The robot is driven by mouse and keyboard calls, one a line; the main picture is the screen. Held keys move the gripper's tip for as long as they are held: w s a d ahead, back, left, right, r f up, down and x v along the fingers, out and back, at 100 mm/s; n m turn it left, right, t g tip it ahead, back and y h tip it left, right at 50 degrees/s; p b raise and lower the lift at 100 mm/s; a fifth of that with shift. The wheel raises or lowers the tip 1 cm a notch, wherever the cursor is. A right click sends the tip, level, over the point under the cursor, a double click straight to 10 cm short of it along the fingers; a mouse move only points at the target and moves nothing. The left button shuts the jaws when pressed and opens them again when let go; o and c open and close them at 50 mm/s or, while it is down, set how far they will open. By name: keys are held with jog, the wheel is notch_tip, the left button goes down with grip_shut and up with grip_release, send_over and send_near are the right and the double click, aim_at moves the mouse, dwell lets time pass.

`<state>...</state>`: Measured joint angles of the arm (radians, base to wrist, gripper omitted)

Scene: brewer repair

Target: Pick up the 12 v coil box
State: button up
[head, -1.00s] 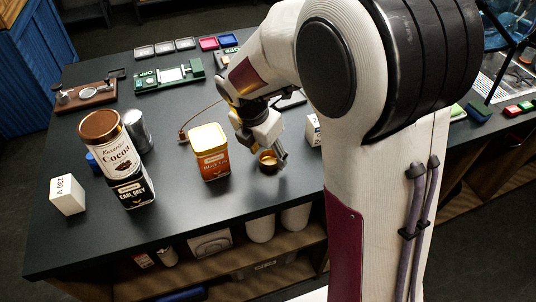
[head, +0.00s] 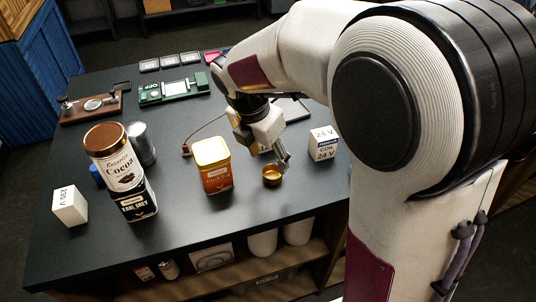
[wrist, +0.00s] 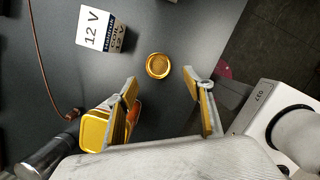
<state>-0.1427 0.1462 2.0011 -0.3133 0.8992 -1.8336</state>
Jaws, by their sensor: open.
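The 12 V coil box (wrist: 102,32) is a white carton with black "12 V" and "COIL" print, upper left in the wrist view. It stands on the dark counter, apart from my gripper. In the head view I cannot make it out clearly; my gripper (head: 284,160) covers much of the area behind the brass cup. In the wrist view my gripper (wrist: 168,100) is open, its two yellow-padded fingers spread with nothing between them. The 12 V box lies beyond the fingertips, up and to the left.
A small brass cup (wrist: 158,66) stands just beyond the fingertips. A red-orange tea tin (head: 213,165) is close to the left finger. The 24 V box (head: 323,144) stands right, the 230 V box (head: 70,206) far left. A cable (wrist: 44,75) runs left of the 12 V box.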

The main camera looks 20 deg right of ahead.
jog(key=s+r+m+t+y, duration=0.1)
jog(key=s+r+m, duration=0.3)
jog(key=s+m, duration=0.6)
jog(key=s+r+m+t+y, duration=0.1)
jog(key=s+r+m+t, duration=0.2)
jog(key=s+m, duration=0.8)
jog(key=shift+a+r+m, duration=0.15)
jog(key=shift+r+m, duration=0.4)
jog(key=shift+m, duration=1.35)
jog(key=shift+o, duration=0.4)
jog(key=shift+a+f, duration=0.1)
